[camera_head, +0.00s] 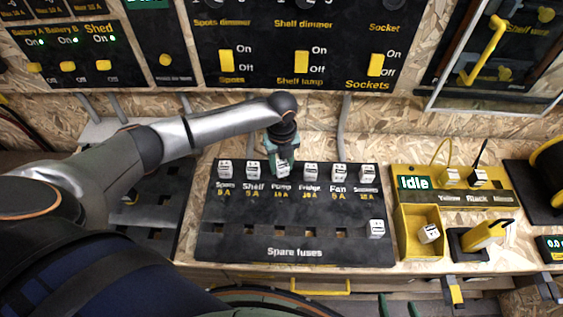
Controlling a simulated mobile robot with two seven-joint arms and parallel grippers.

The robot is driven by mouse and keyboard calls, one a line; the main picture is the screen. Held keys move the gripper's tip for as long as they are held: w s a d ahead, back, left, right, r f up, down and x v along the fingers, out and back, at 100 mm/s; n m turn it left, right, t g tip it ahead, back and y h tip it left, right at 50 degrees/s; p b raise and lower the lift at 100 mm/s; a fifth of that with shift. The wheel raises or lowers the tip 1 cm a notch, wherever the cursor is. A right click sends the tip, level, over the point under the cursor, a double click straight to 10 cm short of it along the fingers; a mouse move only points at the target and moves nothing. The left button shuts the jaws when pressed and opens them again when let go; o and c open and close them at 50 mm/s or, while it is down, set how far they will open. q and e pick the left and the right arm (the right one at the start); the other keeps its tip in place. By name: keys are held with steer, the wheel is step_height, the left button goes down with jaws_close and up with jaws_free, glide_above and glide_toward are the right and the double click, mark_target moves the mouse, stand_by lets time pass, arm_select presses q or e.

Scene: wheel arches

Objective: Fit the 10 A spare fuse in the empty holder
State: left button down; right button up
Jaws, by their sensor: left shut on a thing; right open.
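The black fuse panel (290,212) lies on the bench with a row of labelled holders along its back. My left gripper (283,164) points down at the "Pump" 10 A position and is shut on a white fuse (283,172). The fuse sits at or just above that holder; I cannot tell whether it is fully seated. White fuses stand in the other back-row positions, such as Shelf (254,170) and Fridge (310,170). The "Spare fuses" row in front has several empty slots and one white fuse (376,229) at the right end. My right gripper (397,306) appears open at the bottom edge, mostly cut off.
A yellow tray (405,243) to the right holds a loose white fuse (428,233). Behind it is an "Idle" tester (415,183) with yellow and black leads. A yellow-handled tool (486,236) stands beside the tray. A switch panel (290,75) rises behind. A yellow drawer handle (320,288) shows in front.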

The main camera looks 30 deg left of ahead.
arm_select(q)
steer(key=shift+f, duration=0.15)
steer(key=shift+f, duration=0.4)
steer(key=shift+f+b, duration=0.15)
steer(key=shift+b, duration=0.15)
steer(key=shift+f, duration=0.1)
stand_by(0.6)
steer(key=shift+c, duration=1.8)
jaws_free()
steer(key=shift+o, duration=0.2)
steer(key=o, duration=0.3)
steer(key=shift+p, duration=0.3)
